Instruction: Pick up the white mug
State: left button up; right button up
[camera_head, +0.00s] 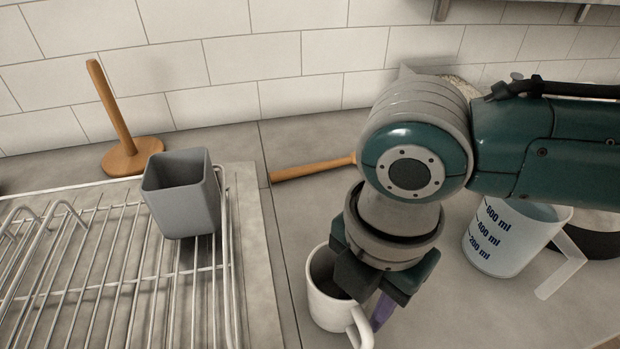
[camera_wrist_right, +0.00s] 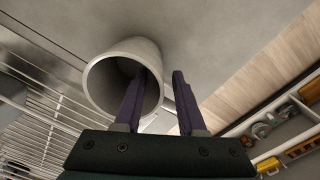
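The white mug (camera_head: 325,304) stands upright on the grey counter, right of the wire rack, with its handle toward the lower right. My right gripper (camera_head: 364,300) is over the mug's right side, pointing down. In the right wrist view the mug (camera_wrist_right: 98,88) opens toward the camera. The right gripper (camera_wrist_right: 160,76) is open there, with one finger inside the mug's mouth and the other outside its wall. The wall lies between the fingers, with a gap visible beside the outer finger. My left gripper is not in view.
A wire rack (camera_head: 130,262) on the left holds a grey square cup (camera_head: 183,205). A wooden paper-towel stand (camera_head: 127,155) and a wooden handle (camera_head: 312,168) are behind. A measuring jug (camera_head: 510,240) stands right of my arm. Tiled wall closes the back.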

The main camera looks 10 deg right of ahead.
notch_tip(320, 180, down, 3)
jog(key=shift+r, duration=0.2)
jog(key=shift+w, duration=0.1)
grip_shut()
dwell(1.2)
